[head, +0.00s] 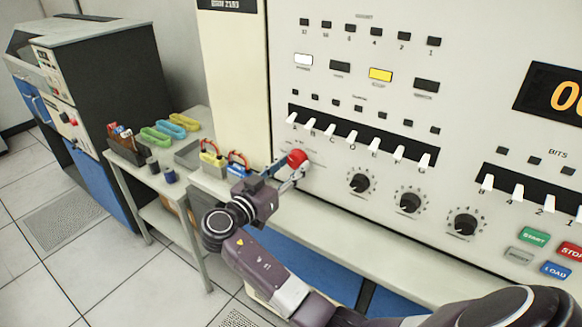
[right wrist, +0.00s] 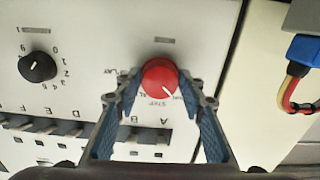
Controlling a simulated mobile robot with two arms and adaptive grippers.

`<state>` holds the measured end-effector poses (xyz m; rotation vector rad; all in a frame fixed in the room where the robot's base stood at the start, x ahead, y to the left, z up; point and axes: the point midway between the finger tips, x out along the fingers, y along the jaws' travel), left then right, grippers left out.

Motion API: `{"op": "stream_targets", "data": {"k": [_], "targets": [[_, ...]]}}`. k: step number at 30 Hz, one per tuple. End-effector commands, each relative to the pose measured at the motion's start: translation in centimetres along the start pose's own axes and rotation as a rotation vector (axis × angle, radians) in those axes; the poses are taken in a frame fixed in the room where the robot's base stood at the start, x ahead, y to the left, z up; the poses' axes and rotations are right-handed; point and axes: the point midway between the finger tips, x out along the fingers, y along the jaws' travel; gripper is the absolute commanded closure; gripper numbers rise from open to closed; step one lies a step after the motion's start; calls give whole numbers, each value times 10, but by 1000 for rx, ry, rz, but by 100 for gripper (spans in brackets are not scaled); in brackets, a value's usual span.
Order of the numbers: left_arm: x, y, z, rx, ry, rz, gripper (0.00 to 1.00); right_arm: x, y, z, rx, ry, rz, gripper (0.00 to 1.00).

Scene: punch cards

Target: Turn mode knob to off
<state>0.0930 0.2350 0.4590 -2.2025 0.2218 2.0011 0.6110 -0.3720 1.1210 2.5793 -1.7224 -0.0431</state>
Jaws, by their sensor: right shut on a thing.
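The mode knob is a round red knob (head: 297,158) on the lower left of the cream console panel. In the right wrist view the knob (right wrist: 160,78) shows upside down with the panel, and its white pointer line points to the picture's lower right. The small labels around it are partly covered by the fingers and hard to read. My right gripper (head: 287,167) reaches it from the front, with one finger on each side, shut on the knob; its fingers also show in the right wrist view (right wrist: 160,92). My left gripper is not in view.
Black dials (head: 359,183) sit right of the knob, below a row of white lever switches (head: 350,137). A narrow ledge (head: 330,215) runs beneath the panel. A side table (head: 190,180) with cable coils stands at left. Colored buttons (head: 534,237) are at far right.

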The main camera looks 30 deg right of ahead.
Motion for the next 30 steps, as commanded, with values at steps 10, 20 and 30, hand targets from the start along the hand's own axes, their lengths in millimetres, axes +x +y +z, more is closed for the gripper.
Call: {"op": "stream_targets", "data": {"k": [10, 20, 30], "targets": [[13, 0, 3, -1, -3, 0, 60, 0, 1, 1, -233, 1, 1, 88], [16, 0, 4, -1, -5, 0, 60, 0, 1, -1, -510, 2, 1, 88], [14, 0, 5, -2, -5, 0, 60, 0, 2, -2, -696, 2, 0, 88]]}}
